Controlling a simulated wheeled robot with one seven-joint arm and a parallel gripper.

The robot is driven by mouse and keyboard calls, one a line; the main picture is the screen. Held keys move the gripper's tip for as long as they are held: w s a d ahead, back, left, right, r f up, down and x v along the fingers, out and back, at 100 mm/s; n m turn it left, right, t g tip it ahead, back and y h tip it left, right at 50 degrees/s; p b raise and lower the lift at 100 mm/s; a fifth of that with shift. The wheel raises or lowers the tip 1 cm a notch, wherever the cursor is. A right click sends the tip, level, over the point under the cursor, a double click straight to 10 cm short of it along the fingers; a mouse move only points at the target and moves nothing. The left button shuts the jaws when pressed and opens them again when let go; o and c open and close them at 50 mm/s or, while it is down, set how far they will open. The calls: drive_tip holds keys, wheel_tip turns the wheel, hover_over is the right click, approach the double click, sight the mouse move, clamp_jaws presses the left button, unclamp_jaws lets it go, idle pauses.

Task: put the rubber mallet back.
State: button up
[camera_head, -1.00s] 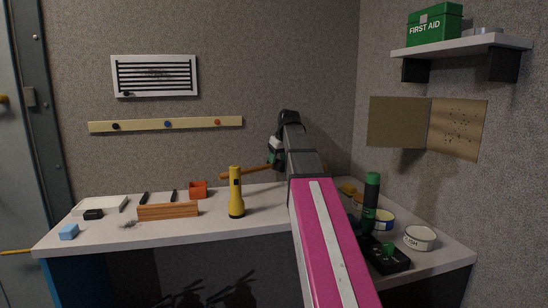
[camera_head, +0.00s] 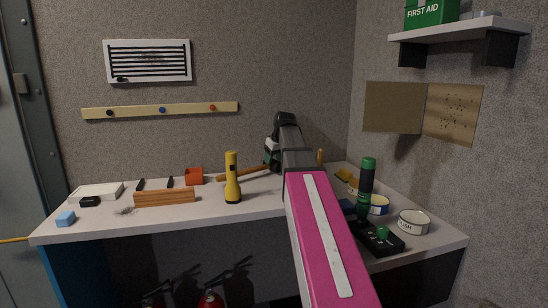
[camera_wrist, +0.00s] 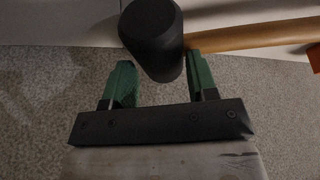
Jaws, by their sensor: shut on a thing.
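The rubber mallet has a wooden handle (camera_head: 243,174) pointing left in the head view, low over the back of the bench. In the wrist view its black head (camera_wrist: 152,35) lies between the green fingers of my gripper (camera_wrist: 160,75), and the wooden handle (camera_wrist: 255,35) runs off to the right. My gripper is shut on the mallet. In the head view my gripper (camera_head: 271,158) is partly hidden by my arm, as is the mallet's head. I cannot tell whether the mallet touches the bench.
A yellow flashlight (camera_head: 232,180) stands in front of the handle. An orange-red box (camera_head: 194,176) stands near the handle's left end. A wooden block (camera_head: 164,198) lies farther left. A rail with knobs (camera_head: 135,110) is on the wall.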

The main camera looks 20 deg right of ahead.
drive_tip(key=shift+f, duration=0.55)
idle(0.4)
drive_tip(key=o, duration=1.4)
